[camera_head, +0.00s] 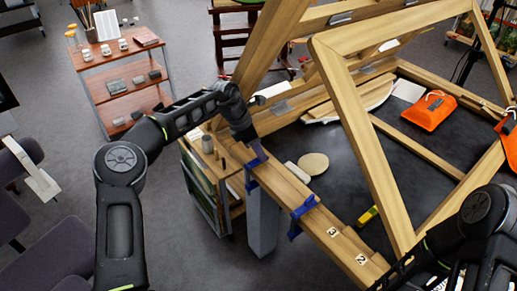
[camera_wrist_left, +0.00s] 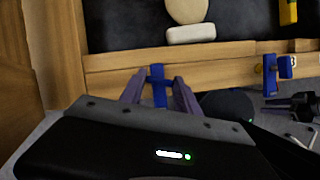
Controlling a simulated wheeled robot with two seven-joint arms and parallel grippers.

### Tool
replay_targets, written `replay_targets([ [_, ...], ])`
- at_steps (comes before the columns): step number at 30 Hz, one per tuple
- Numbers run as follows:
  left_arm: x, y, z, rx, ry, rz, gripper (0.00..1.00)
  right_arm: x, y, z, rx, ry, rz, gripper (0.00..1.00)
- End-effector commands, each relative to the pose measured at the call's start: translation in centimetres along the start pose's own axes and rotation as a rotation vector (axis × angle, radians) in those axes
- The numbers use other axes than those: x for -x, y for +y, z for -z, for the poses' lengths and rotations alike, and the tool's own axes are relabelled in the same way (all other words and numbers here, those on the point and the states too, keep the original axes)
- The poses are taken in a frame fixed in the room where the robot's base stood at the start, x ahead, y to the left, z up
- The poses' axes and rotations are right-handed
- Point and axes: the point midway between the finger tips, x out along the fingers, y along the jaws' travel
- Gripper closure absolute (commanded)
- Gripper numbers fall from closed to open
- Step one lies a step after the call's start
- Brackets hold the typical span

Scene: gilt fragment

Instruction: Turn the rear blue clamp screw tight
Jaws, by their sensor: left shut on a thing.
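The rear blue clamp (camera_head: 251,184) sits on the near wooden beam (camera_head: 275,182), close to its far end. My left gripper (camera_head: 257,156) is at the top of this clamp, coming from above. In the left wrist view the blue clamp's upright screw (camera_wrist_left: 158,86) stands between the two fingers of my left gripper (camera_wrist_left: 160,92), which is shut on it. The screw's lower end is hidden behind the gripper body. The front blue clamp (camera_head: 304,207) is farther along the beam, apart from the gripper; it also shows in the left wrist view (camera_wrist_left: 277,68).
A round pale disc (camera_head: 314,163) and a white block (camera_head: 297,172) lie beside the beam on the dark surface. A large wooden frame (camera_head: 345,110) rises over it. Orange pouches (camera_head: 426,113) lie at the right. My right arm is at the lower right.

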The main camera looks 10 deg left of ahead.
Motion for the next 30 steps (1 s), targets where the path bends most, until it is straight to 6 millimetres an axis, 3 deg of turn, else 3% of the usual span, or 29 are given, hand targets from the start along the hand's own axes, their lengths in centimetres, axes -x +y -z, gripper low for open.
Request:
replay_targets([
  [9, 0.03, 0.08, 0.05, -0.002, 0.002, -0.002, 1.0, 0.0, 0.0, 0.0, 0.0, 0.0, 0.0, 0.64],
  [10, 0.03, 0.08, 0.05, -0.002, 0.002, -0.002, 0.61, 0.0, 0.0, 0.01, 0.0, 0.0, 0.0, 0.64],
  [18, 0.01, 0.04, 0.03, -0.001, 0.001, -0.001, 0.4, 0.0, 0.0, 0.0, 0.0, 0.0, 0.0, 0.64],
  [30, 0.67, 0.07, 0.04, -0.001, 0.001, -0.001, 0.4, -0.2, 0.05, 0.01, 0.0, 0.0, 0.0, 0.64],
])
